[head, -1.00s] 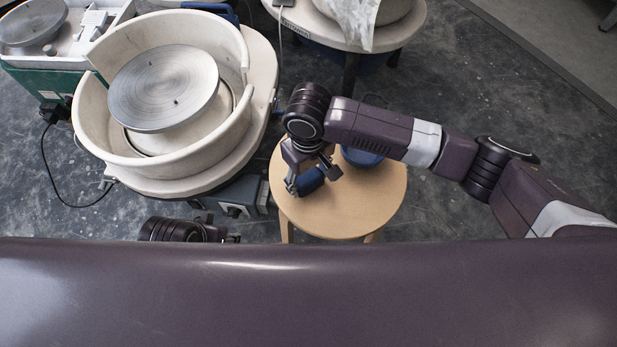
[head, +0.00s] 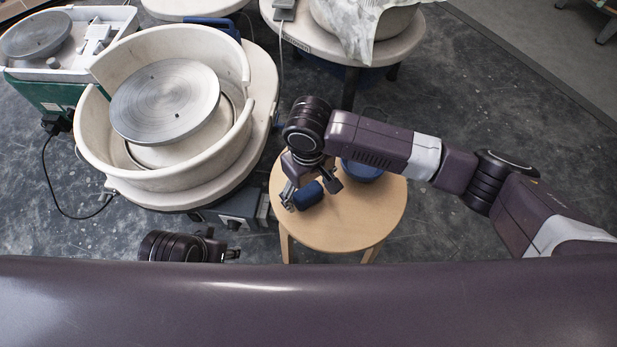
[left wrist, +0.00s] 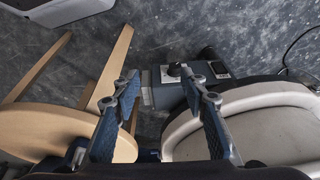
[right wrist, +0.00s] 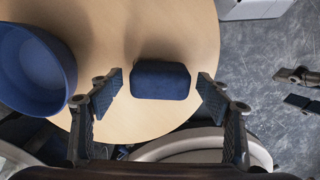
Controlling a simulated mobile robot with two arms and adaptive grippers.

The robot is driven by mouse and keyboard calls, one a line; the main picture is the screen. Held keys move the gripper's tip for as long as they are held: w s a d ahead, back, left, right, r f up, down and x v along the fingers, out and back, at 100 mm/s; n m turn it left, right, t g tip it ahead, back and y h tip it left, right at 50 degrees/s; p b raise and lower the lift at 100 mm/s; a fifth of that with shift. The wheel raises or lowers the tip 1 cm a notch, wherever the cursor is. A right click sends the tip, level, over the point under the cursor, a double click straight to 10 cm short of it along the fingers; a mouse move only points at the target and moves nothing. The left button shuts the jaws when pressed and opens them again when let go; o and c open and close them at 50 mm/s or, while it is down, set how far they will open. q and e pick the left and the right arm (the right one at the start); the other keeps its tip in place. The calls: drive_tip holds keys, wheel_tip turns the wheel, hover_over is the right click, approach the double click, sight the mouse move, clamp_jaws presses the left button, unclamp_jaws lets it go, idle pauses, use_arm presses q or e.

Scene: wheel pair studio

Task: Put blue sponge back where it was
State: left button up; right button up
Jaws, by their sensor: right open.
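The blue sponge (head: 308,196) lies on the round wooden stool (head: 345,232), near its left edge. In the right wrist view the sponge (right wrist: 160,80) lies flat on the wood, with a clear gap to each finger. My right gripper (head: 310,194) is open, its fingers to either side of the sponge; they also show in the right wrist view (right wrist: 159,78). My left gripper (left wrist: 166,86) is open and empty. In the head view it (head: 236,249) is low, left of the stool, and partly hidden by my body.
A blue bowl (right wrist: 32,68) stands on the stool beside the sponge; my right arm partly covers it in the head view (head: 362,171). A pottery wheel with a pale splash pan (head: 90,115) stands left of the stool. Another wheel (head: 330,42) with a cloth stands behind.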

sight(308, 192)
use_arm(q)
wheel_tip(308, 192, down, 13)
drive_tip(key=s+p, duration=0.1)
drive_tip(key=p, duration=0.2)
drive_tip(key=shift+g, duration=0.4)
use_arm(e)
wheel_tip(308, 192, up, 12)
use_arm(q)
drive_tip(key=shift+s, duration=0.1)
use_arm(e)
drive_tip(key=shift+f, duration=0.1)
